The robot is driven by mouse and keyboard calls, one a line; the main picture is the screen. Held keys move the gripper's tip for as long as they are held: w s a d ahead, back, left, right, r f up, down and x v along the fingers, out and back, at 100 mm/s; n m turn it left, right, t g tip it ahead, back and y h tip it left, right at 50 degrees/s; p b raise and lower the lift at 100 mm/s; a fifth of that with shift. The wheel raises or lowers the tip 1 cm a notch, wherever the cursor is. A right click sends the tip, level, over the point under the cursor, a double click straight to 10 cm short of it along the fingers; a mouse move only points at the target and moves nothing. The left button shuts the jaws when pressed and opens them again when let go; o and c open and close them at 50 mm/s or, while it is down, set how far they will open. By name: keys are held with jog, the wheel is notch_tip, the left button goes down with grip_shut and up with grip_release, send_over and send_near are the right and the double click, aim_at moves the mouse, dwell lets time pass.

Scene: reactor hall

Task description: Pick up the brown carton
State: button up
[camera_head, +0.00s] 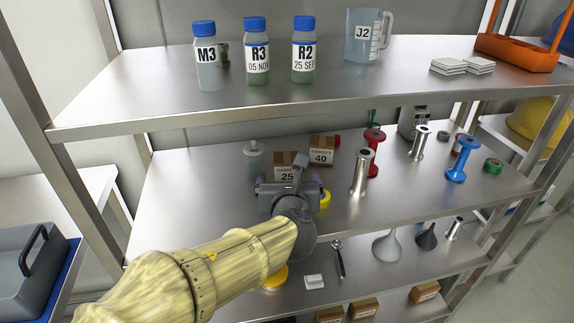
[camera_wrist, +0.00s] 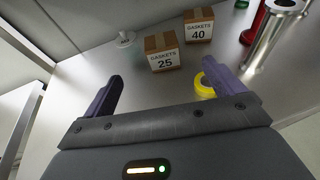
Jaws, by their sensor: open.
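A small brown carton labelled GASKETS 25 (camera_head: 285,173) stands on the middle shelf, its lower part hidden by my gripper in the head view. In the wrist view the carton (camera_wrist: 161,52) is upright, ahead of and between the two fingers, not touching them. A second brown carton labelled GASKETS 40 (camera_head: 321,157) stands behind it to the right; it also shows in the wrist view (camera_wrist: 198,24). My gripper (camera_head: 289,182) is open and empty, reaching over the middle shelf. Its purple-grey fingers (camera_wrist: 162,76) are spread wide.
A yellow ring (camera_wrist: 204,86) lies by the right finger. A metal spool (camera_head: 361,173) and red spool (camera_head: 374,153) stand right of the cartons. More brown cartons (camera_head: 362,308) sit on a lower shelf. The middle shelf's left is clear.

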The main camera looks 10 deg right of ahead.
aim_at(287, 157)
jog(key=w+p, duration=0.2)
jog(key=p, duration=0.1)
jog(key=w+p, duration=0.1)
jog(key=p, duration=0.1)
jog(key=shift+w+a, duration=0.25)
jog(key=shift+w+d+p, duration=0.1)
jog(key=shift+w+p, duration=0.05)
jog(key=shift+p, duration=0.85)
jog(key=p+x, duration=0.1)
jog(key=x, duration=0.1)
jog(key=p+x, duration=0.2)
jog(key=x, duration=0.1)
jog(key=d+f+p+x, duration=0.1)
jog(key=x, duration=0.2)
jog(key=shift+f+p, duration=0.15)
jog(key=shift+p, duration=0.2)
